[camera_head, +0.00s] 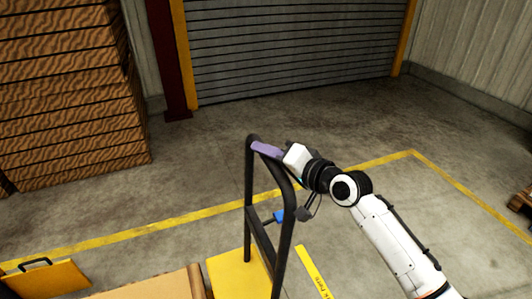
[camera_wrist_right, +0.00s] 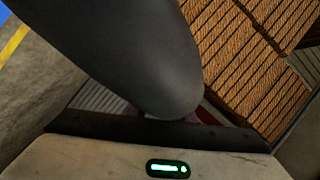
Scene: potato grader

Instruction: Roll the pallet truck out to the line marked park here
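The pallet truck shows in the head view as a dark tubular push frame (camera_head: 249,195) with a purple section (camera_head: 267,150) on its top bar. Yellow surface (camera_head: 235,272) shows at its foot. My right gripper (camera_head: 285,151) is at the top bar, beside the purple section. In the right wrist view a thick dark tube (camera_wrist_right: 130,50) fills the middle, close to the gripper, and hides the fingers, so I cannot see whether they are closed around it. A yellow strip with dark lettering (camera_head: 312,272), partly cut off, lies on the floor right of the frame. My left gripper is not in view.
Stacked brown-patterned goods (camera_head: 70,100) stand at the left. A grey roller door (camera_head: 290,45) is at the back. Yellow floor lines (camera_head: 350,170) cross the concrete. A yellow case (camera_head: 45,280) is at lower left, and a pallet edge (camera_head: 522,205) at right. Floor toward the door is clear.

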